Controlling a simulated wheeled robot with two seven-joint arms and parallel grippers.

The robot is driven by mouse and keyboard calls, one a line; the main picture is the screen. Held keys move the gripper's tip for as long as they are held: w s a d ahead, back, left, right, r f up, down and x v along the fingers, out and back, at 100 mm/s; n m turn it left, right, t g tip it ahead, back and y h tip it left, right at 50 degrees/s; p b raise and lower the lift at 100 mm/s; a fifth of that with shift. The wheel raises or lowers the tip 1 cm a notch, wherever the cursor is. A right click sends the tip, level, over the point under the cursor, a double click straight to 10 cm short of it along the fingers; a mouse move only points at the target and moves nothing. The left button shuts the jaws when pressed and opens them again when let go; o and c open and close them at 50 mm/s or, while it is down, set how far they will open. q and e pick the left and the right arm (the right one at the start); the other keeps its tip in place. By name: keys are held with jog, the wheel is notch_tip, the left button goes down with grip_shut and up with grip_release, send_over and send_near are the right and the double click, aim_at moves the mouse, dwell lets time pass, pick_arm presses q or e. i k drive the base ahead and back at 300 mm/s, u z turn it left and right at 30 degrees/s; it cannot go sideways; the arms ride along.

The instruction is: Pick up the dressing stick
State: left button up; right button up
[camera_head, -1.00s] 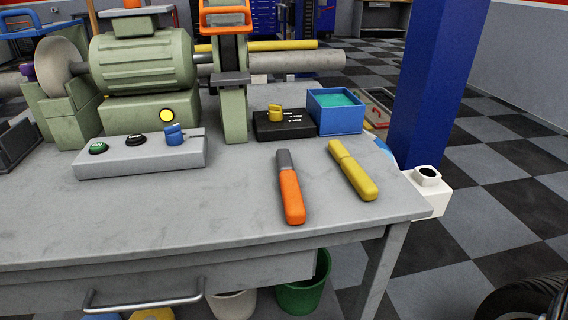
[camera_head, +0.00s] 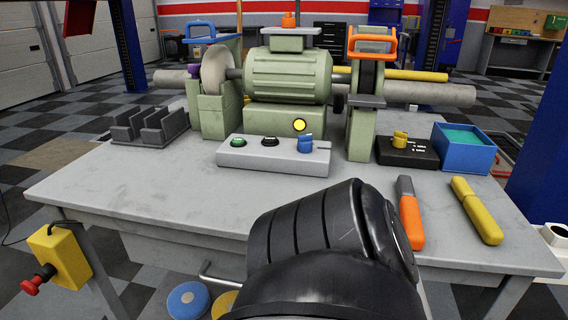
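Two stick-like tools lie on the right part of the grey bench (camera_head: 120,185). One has an orange handle and a dark grey end (camera_head: 411,213); the other is all yellow (camera_head: 476,210). The frames do not label either, so I cannot tell for certain which is the dressing stick; the grey-ended orange one looks likely. They lie apart, side by side. A black rounded link of my own arm (camera_head: 330,240) fills the bottom middle, close to the orange tool's left side in the picture. Neither gripper shows.
A green bench grinder (camera_head: 288,75) stands at the back. A grey control box (camera_head: 273,155), a black box with a yellow knob (camera_head: 407,151) and a blue tray (camera_head: 465,160) are in front. A slotted dark rack (camera_head: 150,127) sits left. A yellow switch box (camera_head: 60,258) hangs at the left edge.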

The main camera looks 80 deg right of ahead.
aim_at(489, 230)
jog(key=u, duration=0.05)
jog(key=k, duration=1.2)
jog(key=z, duration=0.1)
